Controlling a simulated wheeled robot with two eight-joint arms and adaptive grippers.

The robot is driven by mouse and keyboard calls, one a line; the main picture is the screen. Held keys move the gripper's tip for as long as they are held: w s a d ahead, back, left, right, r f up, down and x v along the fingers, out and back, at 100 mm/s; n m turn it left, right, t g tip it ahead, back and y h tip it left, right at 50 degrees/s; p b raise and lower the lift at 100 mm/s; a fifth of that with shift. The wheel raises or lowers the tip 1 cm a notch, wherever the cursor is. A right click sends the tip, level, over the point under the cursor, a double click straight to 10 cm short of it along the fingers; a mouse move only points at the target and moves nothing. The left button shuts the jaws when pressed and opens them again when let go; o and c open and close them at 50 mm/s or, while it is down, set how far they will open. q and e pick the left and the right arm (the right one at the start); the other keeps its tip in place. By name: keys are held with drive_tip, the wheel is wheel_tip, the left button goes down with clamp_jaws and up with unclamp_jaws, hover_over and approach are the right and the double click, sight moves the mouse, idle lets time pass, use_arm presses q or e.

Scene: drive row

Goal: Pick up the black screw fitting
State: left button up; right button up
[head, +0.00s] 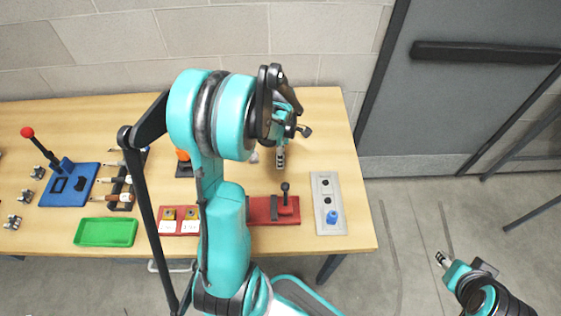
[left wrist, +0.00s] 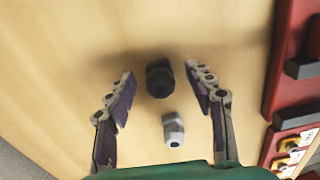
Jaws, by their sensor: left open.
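The black screw fitting (left wrist: 159,78) stands on the wooden table in the left wrist view, between the spread fingertips of my left gripper (left wrist: 166,86). A gap shows on each side of it. In the head view my left gripper (head: 280,160) points down over the table's right half, and I cannot make out the black fitting there. A grey metal fitting (left wrist: 173,130) stands close to the black one, nearer the palm in the wrist view. My right gripper (head: 441,259) is off the table at lower right, and its jaw state is too small to tell.
A red fixture (head: 262,210) lies on the table near its front edge. A grey plate (head: 327,190) with a blue part is to its right. A green tray (head: 106,232) and a blue base (head: 69,184) with a red-knobbed lever are at left.

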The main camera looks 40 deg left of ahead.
use_arm(q)
drive_tip(key=shift+f, duration=0.4)
drive_tip(key=shift+r, duration=0.1)
clamp_jaws()
drive_tip(key=shift+r, duration=0.1)
